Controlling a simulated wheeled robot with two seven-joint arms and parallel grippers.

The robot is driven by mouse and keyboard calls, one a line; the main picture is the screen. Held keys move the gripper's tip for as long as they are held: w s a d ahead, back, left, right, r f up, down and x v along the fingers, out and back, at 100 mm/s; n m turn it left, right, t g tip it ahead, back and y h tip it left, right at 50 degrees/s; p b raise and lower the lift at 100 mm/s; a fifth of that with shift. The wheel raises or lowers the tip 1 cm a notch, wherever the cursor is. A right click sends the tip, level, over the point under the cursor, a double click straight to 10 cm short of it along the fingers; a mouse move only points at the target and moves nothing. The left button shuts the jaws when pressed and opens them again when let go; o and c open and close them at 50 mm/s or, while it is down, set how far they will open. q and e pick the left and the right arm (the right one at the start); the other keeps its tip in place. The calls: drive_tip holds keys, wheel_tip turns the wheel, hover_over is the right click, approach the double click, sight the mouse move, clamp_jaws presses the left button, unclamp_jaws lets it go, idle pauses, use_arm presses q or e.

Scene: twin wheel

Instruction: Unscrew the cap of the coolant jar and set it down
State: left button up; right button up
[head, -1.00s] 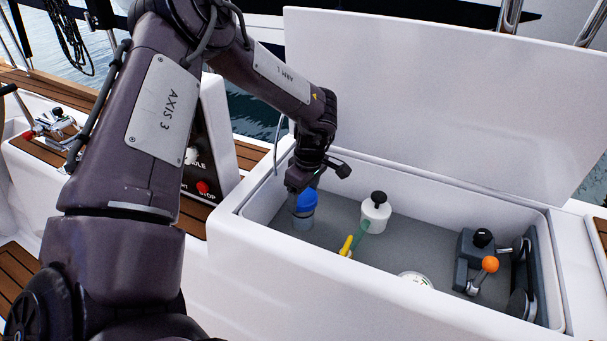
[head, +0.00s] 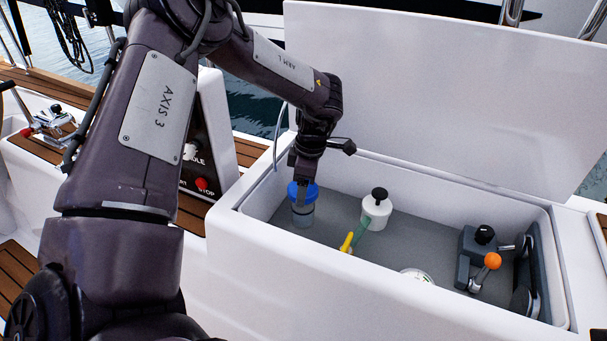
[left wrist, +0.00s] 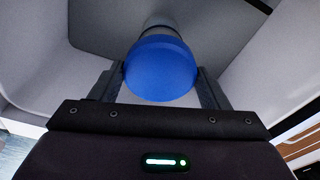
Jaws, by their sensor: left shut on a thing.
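The coolant jar (head: 302,216) is a greyish translucent jar standing upright at the left end of the open white locker. Its blue cap (head: 296,190) sits on top of the jar. My left gripper (head: 304,182) comes down from above and is shut on the cap. In the left wrist view the blue cap (left wrist: 161,72) lies between the two fingers, one on each side, with part of the jar (left wrist: 160,24) showing beyond it. The fingers partly hide the cap in the head view. My right gripper is not in view.
A control lever with an orange knob (head: 492,261) stands at the locker's right end. The raised white lid (head: 430,90) stands behind.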

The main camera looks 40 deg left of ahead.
use_arm(q)
drive_tip(key=shift+r+p, duration=0.8)
drive_tip(key=shift+r, duration=0.25)
drive_tip(key=shift+r, duration=0.15)
drive_tip(key=shift+r+p, duration=1.7)
drive_tip(key=shift+r, duration=0.2)
drive_tip(key=shift+s+a+f, duration=0.1)
